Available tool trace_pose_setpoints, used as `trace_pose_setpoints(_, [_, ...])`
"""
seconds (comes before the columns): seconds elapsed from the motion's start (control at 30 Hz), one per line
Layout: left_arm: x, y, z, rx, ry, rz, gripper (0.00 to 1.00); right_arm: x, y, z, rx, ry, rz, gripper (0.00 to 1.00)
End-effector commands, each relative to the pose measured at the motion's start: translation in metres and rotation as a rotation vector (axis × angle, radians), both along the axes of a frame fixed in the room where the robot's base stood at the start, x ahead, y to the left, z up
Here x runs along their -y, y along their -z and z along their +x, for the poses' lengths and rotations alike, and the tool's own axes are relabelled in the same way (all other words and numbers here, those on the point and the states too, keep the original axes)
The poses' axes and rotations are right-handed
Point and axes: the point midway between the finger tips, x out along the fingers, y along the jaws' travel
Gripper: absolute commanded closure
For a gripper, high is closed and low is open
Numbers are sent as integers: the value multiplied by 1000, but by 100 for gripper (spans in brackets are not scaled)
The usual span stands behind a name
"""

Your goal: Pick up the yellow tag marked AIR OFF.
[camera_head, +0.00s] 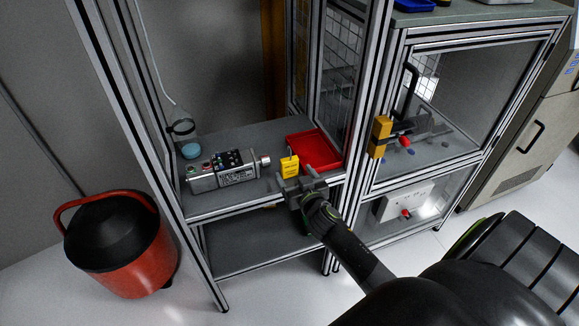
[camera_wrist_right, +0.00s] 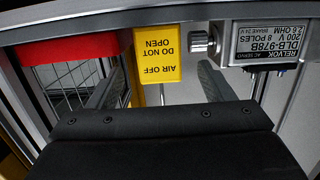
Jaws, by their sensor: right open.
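The yellow tag (camera_head: 289,166) stands upright near the front edge of the grey shelf in the head view. In the right wrist view the tag (camera_wrist_right: 158,68) is upside down, with its words AIR OFF, DO NOT OPEN facing the camera. My right gripper (camera_head: 297,178) is open just in front of the tag. In the wrist view its fingers (camera_wrist_right: 160,84) lie left and right of the tag's lower part, with gaps on both sides. Whether the tag is between the fingertips in depth is unclear. My left gripper is not in view.
A servo motor (camera_head: 222,172) with a label lies left of the tag. A red tray (camera_head: 322,158) is close behind and right. Metal frame posts bound the shelf. A bottle (camera_head: 190,149) stands at the back left. A red bin (camera_head: 137,254) is on the floor.

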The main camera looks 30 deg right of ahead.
Motion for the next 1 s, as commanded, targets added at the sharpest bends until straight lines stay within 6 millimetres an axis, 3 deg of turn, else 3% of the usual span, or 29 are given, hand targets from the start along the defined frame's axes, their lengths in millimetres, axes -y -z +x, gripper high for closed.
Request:
trace_pose_setpoints(0.5, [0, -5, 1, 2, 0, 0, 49, 13, 5, 48, 0, 1, -1, 25])
trace_pose_setpoints(0.8, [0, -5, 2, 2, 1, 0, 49, 13, 5, 51, 0, 0, 0, 25])
trace_pose_setpoints(1.0, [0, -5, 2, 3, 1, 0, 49, 13, 5, 51, 0, 0, 0, 50])
